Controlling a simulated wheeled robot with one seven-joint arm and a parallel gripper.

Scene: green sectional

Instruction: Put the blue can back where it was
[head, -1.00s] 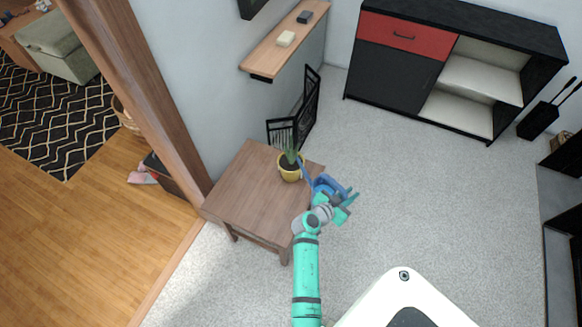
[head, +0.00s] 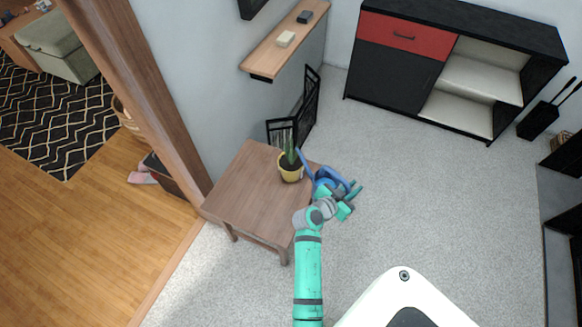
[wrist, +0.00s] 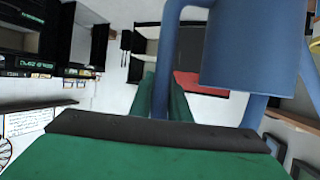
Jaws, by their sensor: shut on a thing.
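The blue can (head: 326,178), a watering can with a long thin spout, is in my gripper (head: 350,194) in the head view. It hangs just beyond the right edge of the wooden side table (head: 245,201), with its spout pointing up and left towards the potted plant. In the wrist view the can's round body (wrist: 250,45) is close at upper right. Its blue handle passes between the green fingers (wrist: 161,98), which are shut on it. The can's underside is hidden in the head view, and I cannot tell its height above the floor.
A plant in a yellow pot (head: 290,172) stands on the table near its right edge, close to the spout. A wall shelf (head: 283,42) and a black rack (head: 296,122) are behind. A black and red cabinet (head: 405,36) stands at the back. Grey floor is clear to the right.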

